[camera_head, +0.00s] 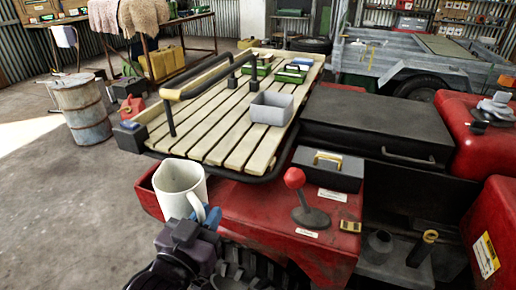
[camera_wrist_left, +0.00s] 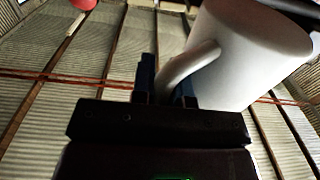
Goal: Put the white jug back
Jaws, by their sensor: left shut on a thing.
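The white jug (camera_head: 180,189) is upright, its open mouth facing up, in front of the red quad body (camera_head: 250,205) in the head view. My left gripper (camera_head: 208,217) is shut on the jug's handle, on the jug's right side. In the left wrist view the jug (camera_wrist_left: 255,50) fills the upper right, with its handle between the blue fingers of the left gripper (camera_wrist_left: 168,82). I cannot tell whether the jug's base touches the red surface. My right gripper is not in view.
Close by are a red-knobbed lever (camera_head: 295,180) and a black box with a yellow handle (camera_head: 328,167). Behind is a slatted wooden rack (camera_head: 215,138) with a black rail and a grey bin (camera_head: 271,107). A rusty drum (camera_head: 84,110) stands left on open floor.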

